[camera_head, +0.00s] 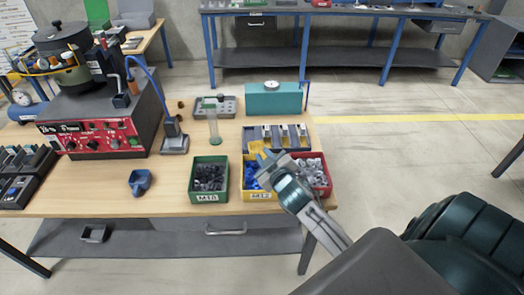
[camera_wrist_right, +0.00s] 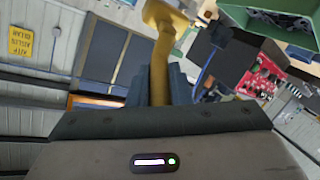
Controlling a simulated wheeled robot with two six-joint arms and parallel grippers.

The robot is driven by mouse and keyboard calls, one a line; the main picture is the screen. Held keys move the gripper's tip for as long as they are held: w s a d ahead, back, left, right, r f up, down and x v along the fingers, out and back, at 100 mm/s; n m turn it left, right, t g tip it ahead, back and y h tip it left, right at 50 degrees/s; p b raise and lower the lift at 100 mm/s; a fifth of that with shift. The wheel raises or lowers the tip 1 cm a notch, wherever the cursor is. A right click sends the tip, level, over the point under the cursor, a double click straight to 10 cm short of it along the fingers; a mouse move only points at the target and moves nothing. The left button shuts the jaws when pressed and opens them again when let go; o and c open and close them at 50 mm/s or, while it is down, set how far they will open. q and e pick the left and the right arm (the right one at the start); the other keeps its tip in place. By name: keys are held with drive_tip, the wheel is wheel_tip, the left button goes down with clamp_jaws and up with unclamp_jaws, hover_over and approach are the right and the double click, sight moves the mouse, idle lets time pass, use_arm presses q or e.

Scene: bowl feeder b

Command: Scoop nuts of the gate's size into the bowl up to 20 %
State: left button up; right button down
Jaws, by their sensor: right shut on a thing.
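My right gripper (camera_head: 272,163) is shut on a yellow scoop (camera_head: 257,148), held over the back of the yellow bin. In the right wrist view the yellow scoop (camera_wrist_right: 161,60) sticks up between the fingers; I cannot tell whether it holds nuts. The yellow bin (camera_head: 258,196), labelled M12, holds blue pieces, partly hidden by my arm. To its left is a green bin (camera_head: 208,196) with dark nuts. To its right is a red bin (camera_head: 325,187) with grey nuts. The dark bowl feeder (camera_head: 62,38) stands on a red-fronted unit (camera_head: 92,138) at left. My left gripper is out of view.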

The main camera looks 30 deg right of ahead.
drive_tip(key=shift+s+f, duration=0.25)
drive_tip(key=shift+f, duration=0.05)
drive_tip(key=shift+a+f+b, duration=0.1)
drive_tip(key=shift+f+b, duration=0.3)
drive_tip(key=shift+b, duration=0.1)
drive_tip(key=f+b, duration=0.2)
drive_tip(key=f, duration=0.1)
drive_tip(key=f+b, duration=0.1)
drive_tip(key=f, duration=0.2)
drive_tip(key=f+b, duration=0.2)
drive_tip(key=f, duration=0.1)
drive_tip(key=shift+w+b, duration=0.3)
